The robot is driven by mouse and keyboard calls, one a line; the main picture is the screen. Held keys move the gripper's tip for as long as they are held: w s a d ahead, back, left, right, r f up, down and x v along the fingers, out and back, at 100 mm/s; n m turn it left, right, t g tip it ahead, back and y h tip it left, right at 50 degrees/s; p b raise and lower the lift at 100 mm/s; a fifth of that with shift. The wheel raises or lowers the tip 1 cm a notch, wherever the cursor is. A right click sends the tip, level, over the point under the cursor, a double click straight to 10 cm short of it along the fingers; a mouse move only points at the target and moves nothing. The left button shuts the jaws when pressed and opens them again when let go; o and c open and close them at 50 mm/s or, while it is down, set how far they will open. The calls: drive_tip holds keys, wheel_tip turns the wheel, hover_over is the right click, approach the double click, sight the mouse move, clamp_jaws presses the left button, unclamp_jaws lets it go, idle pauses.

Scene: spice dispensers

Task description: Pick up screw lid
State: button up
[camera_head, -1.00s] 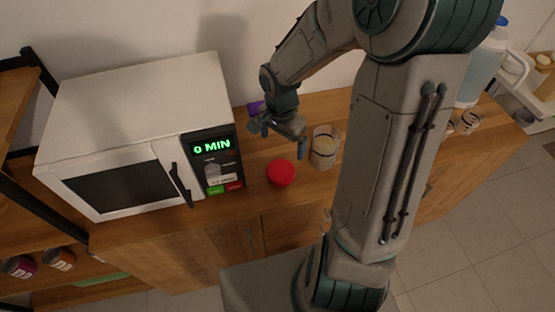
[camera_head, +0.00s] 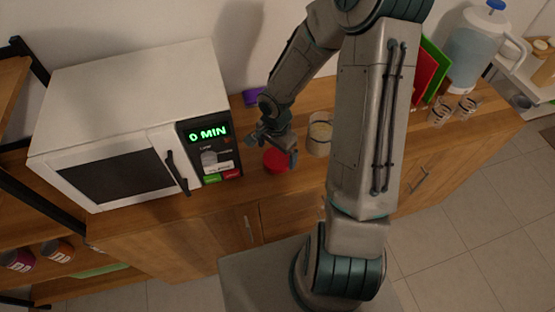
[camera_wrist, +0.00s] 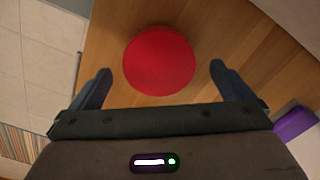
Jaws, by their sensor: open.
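The red round screw lid (camera_head: 275,161) lies on the wooden counter, to the right of the microwave. It also shows in the wrist view (camera_wrist: 159,60), between and a little beyond my open fingers. My gripper (camera_head: 273,148) is over the lid and hides part of it in the head view. In the wrist view my gripper (camera_wrist: 160,85) has one finger on each side of the lid, with a gap on both sides. A glass jar (camera_head: 320,134) with pale contents stands just right of the lid.
The white microwave (camera_head: 130,120) stands left of my gripper. A purple object (camera_head: 252,96) lies behind, also in the wrist view (camera_wrist: 295,124). Glasses (camera_head: 440,110), a red board (camera_head: 424,75) and a large jug (camera_head: 478,50) stand at the right. The counter's front edge is close to the lid.

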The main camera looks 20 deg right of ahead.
sight(276, 159)
drive_tip(key=shift+s+a+f, duration=0.1)
drive_tip(key=shift+f, duration=2)
drive_tip(key=c, duration=1)
drive_tip(key=shift+o, duration=0.2)
drive_tip(key=shift+r, duration=0.1)
